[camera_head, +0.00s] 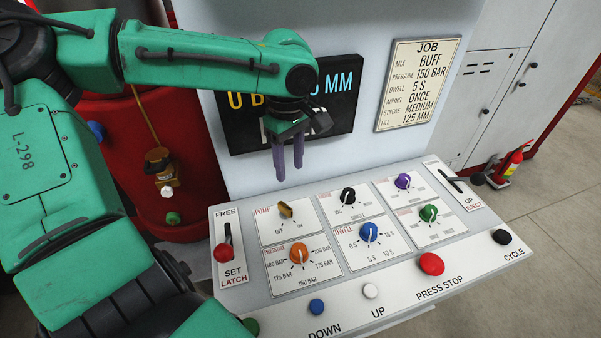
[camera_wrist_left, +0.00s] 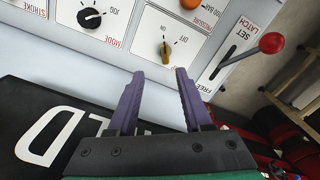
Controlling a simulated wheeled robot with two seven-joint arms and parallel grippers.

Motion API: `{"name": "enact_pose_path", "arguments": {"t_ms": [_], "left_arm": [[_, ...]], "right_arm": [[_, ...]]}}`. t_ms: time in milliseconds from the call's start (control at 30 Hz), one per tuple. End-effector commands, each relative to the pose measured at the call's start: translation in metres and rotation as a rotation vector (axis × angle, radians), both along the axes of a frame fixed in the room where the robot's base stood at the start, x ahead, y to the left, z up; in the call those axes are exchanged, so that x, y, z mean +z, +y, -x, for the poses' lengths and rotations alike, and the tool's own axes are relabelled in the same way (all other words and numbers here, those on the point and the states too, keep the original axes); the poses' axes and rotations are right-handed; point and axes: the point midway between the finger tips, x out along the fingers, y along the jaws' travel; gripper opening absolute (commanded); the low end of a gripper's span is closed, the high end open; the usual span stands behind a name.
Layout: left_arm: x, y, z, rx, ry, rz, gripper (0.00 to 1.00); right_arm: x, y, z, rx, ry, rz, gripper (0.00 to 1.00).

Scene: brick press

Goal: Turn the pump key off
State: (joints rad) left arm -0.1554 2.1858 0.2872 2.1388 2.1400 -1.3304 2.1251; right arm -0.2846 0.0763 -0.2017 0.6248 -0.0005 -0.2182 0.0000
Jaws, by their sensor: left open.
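The pump key (camera_head: 286,210) is a brass-coloured key on the panel plate marked PUMP, with OFF and ON printed below it. It also shows in the left wrist view (camera_wrist_left: 165,50), beyond the fingertips. From these views I cannot tell surely which mark it points to. My left gripper (camera_head: 289,170) has purple fingers hanging down, above and behind the key. In the left wrist view the left gripper (camera_wrist_left: 157,75) is open and empty, apart from the key. My right gripper is not in view.
Close by are the red-knobbed latch lever (camera_head: 222,252), the orange pressure knob (camera_head: 298,254), the black mode knob (camera_head: 347,195) and the blue dwell knob (camera_head: 369,232). A display (camera_head: 340,100) stands behind my gripper. A red press stop button (camera_head: 431,264) is at the front.

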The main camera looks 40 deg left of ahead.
Motion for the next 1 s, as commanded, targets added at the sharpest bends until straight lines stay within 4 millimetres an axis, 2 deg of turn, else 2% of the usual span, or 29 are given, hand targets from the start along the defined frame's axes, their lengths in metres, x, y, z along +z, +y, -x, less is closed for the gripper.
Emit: {"name": "enact_pose_path", "arguments": {"t_ms": [100, 200, 333, 433, 600, 833, 967, 1000], "left_arm": [[-0.029, 0.0, 0.002, 0.0, 0.008, 0.0, 0.5], [-0.057, 0.0, 0.002, -0.001, 0.008, 0.0, 0.5], [-0.091, 0.0, 0.003, -0.002, 0.007, -0.001, 0.5], [-0.112, 0.0, 0.002, -0.001, 0.006, 0.001, 0.5], [-0.128, 0.0, 0.002, -0.001, 0.001, 0.001, 0.5], [-0.129, 0.0, 0.001, -0.001, 0.0, 0.001, 0.5], [-0.129, 0.0, 0.001, -0.001, 0.0, 0.001, 0.0], [-0.129, 0.0, 0.001, -0.001, 0.0, 0.001, 0.0]], "right_arm": [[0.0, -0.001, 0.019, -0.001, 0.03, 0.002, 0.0], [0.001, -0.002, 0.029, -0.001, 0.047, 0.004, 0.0], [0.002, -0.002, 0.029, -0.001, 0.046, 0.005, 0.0], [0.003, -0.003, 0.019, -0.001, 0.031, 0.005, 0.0], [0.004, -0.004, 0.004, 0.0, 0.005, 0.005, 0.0], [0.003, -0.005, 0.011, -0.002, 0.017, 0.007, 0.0], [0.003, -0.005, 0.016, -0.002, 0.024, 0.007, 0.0], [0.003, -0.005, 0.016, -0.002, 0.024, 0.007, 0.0]]}}
